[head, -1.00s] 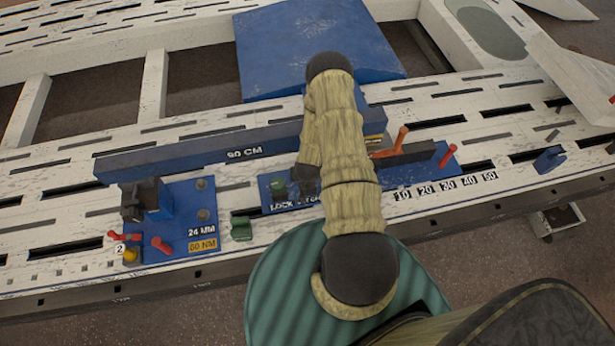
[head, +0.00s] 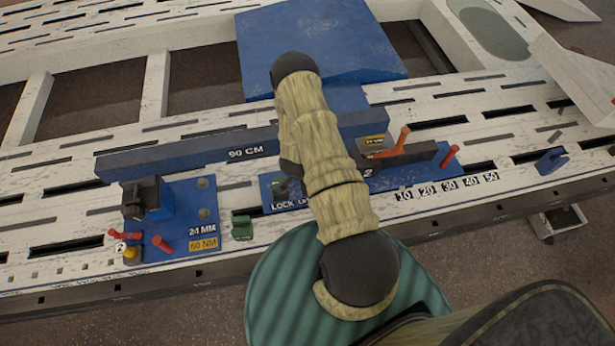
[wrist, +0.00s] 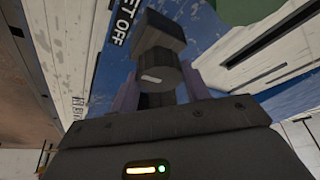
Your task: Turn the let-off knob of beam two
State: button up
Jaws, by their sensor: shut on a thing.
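My gripper (wrist: 157,94) is shut on this knob, with a pale purple finger on each side. In the head view my arm hides the gripper and the knob. The blue panel (head: 424,180) shows on both sides of my arm, with a "2" tag (head: 368,172) just right of the arm.
A long blue bar (head: 190,156) marked "90 CM" lies behind the panel. A blue plate (head: 189,218) with a clamp lies farther left.

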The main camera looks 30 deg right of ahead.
jog(key=o, duration=1)
jog(key=shift+r, duration=0.1)
jog(key=p+v, duration=0.1)
jog(key=v, duration=1.6)
jog(key=shift+r, duration=0.1)
jog(key=s+a+r+n+y+p, duration=0.1)
jog(key=a+r+n+p, duration=0.2)
jog(key=r, duration=0.7)
jog(key=s+a+r+n+t+y+p, duration=0.1)
jog(key=a+r+n+y+p, duration=0.15)
jog(key=r, duration=0.75)
jog(key=s+a+r+n+y+p, duration=0.1)
jog(key=a+r+n+p, duration=0.15)
jog(key=r, duration=0.65)
jog(key=s+r+n+p, duration=0.3)
jog(key=s+r, duration=0.3)
jog(key=r, duration=0.3)
jog(key=shift+s+d+r+n+g, duration=0.15)
jog(key=shift+s+d+n+g, duration=0.15)
jog(key=shift+n, duration=0.4)
